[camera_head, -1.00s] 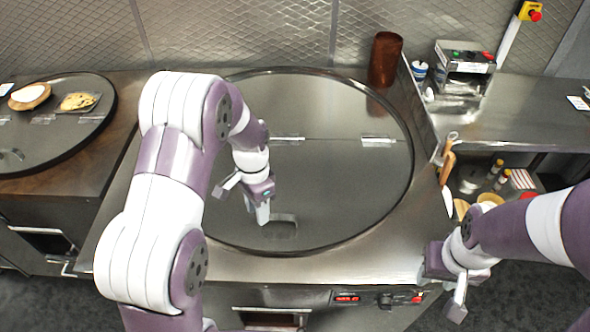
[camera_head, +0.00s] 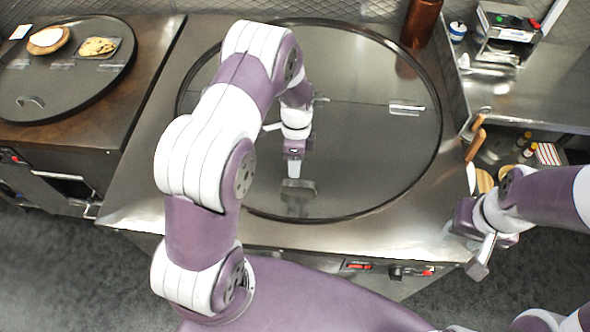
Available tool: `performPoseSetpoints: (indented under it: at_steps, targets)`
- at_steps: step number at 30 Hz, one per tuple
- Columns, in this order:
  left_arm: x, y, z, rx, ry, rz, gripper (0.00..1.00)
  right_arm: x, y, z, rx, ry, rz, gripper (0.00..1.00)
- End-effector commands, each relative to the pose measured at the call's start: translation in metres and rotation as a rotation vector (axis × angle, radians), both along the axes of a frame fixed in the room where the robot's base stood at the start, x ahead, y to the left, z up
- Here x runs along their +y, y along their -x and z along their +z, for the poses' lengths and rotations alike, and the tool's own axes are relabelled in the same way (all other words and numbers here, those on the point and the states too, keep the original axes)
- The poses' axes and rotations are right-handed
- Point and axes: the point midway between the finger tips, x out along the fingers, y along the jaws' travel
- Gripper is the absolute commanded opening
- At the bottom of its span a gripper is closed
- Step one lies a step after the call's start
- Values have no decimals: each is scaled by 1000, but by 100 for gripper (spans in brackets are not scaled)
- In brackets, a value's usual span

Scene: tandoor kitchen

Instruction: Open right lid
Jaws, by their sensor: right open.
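The right lid (camera_head: 370,160) is a large dark round metal plate on the middle counter. Its front half lies flat and closed below a seam with hinges. Its handle (camera_head: 299,189) is a small bar near the front edge. My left gripper (camera_head: 293,176) points down right at the handle, fingertips over or touching it; I cannot tell whether it grips it, as the fingers line up in this view. My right gripper (camera_head: 474,250) is open and empty, off the right front corner of the counter, away from the lid.
The left lid (camera_head: 60,95) carries a wooden board with bread (camera_head: 48,38) and a tray of food (camera_head: 98,47). A copper-brown cylinder (camera_head: 421,22) stands behind the right lid. Wooden-handled tools (camera_head: 476,142) and bottles (camera_head: 523,140) are right of the counter.

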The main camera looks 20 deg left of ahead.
Motion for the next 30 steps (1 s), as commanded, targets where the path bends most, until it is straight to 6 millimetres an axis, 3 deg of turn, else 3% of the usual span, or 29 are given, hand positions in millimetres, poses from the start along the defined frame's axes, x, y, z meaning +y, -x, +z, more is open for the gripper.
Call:
performPoseSetpoints:
  at_steps: [3,9,18,19,22,30]
  targets:
    - [-2,5,-20,4,1,1,38,0,0,12,0,0,0,43]
    - [-3,9,-45,0,0,1,38,0,0,18,0,0,0,43]
    - [-3,9,-50,-1,0,1,38,0,0,18,0,0,0,43]
    - [-3,9,-50,-1,0,1,35,0,0,18,0,0,0,43]
    - [-3,9,-50,-1,0,1,2,0,0,18,0,0,0,43]
    - [-3,9,-47,-1,0,1,0,0,0,19,0,0,0,43]
